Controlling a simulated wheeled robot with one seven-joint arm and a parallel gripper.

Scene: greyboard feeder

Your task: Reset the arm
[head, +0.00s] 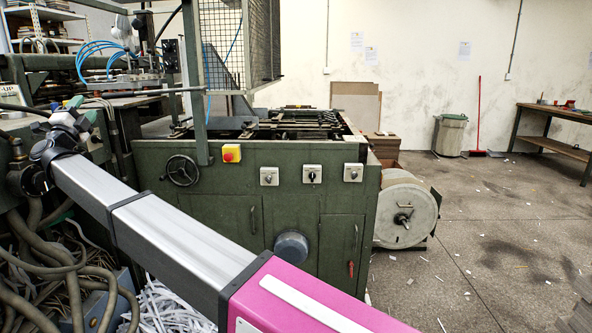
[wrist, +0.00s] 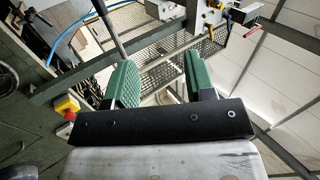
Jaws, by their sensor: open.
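My arm reaches from the lower right to the upper left in the head view. My gripper (head: 84,108) is at its far end, small and partly hidden among the machine's parts and hoses. In the wrist view my gripper (wrist: 162,82) shows two green finger pads set well apart. It is open, and nothing is held between the pads. Through the gap I see a wire mesh guard (wrist: 153,58) and metal framing beyond.
The green machine (head: 230,230) stands close behind my arm, with a red and yellow stop button (head: 232,153) and a handwheel (head: 182,170). Hoses (head: 50,265) crowd the lower left. A large white roll (head: 390,215) is at the machine's right end. Floor farther right is mostly free.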

